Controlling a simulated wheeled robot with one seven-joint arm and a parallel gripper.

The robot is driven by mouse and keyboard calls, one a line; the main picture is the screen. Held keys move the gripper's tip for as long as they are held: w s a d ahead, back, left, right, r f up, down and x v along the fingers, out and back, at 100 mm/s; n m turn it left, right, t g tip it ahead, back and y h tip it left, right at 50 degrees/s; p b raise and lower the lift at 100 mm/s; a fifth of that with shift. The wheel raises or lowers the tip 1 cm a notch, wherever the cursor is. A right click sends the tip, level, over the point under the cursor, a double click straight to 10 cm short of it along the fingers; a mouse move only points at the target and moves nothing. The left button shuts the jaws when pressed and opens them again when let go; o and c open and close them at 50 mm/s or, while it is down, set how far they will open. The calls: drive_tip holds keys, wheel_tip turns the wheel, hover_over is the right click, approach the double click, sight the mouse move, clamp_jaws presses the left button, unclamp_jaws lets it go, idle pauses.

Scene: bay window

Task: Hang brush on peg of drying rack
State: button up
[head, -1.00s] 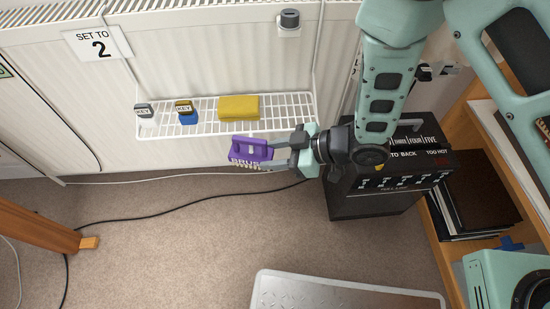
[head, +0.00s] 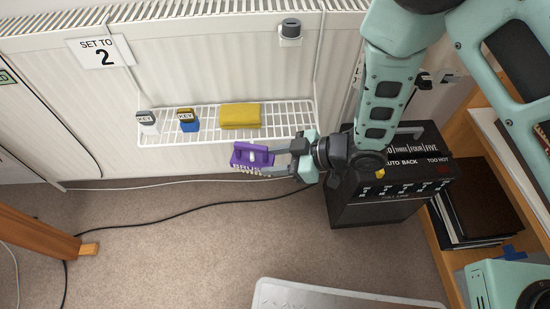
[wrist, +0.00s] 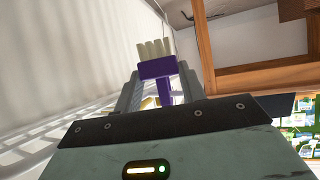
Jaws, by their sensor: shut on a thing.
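A purple brush (head: 252,155) with pale bristles and lettering on its side is held in my gripper (head: 276,158). In the head view it sits just in front of the front edge of the white wire drying rack (head: 285,115), which hangs on the white radiator. The brush also shows in the wrist view (wrist: 160,70), between the two fingers, bristles pointing up in the picture. I cannot make out a peg on the rack. I cannot tell whether the brush touches the rack.
A black box (head: 375,200) stands below my arm. Cables cross the carpet. A wooden shelf (head: 445,240) is at right.

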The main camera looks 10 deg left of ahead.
drive_tip(key=o, duration=1.3)
drive_tip(key=shift+w, duration=0.1)
drive_tip(key=shift+r, duration=0.1)
drive_tip(key=p+v, duration=0.4)
drive_tip(key=v, duration=1.3)
drive_tip(key=shift+d, duration=0.2)
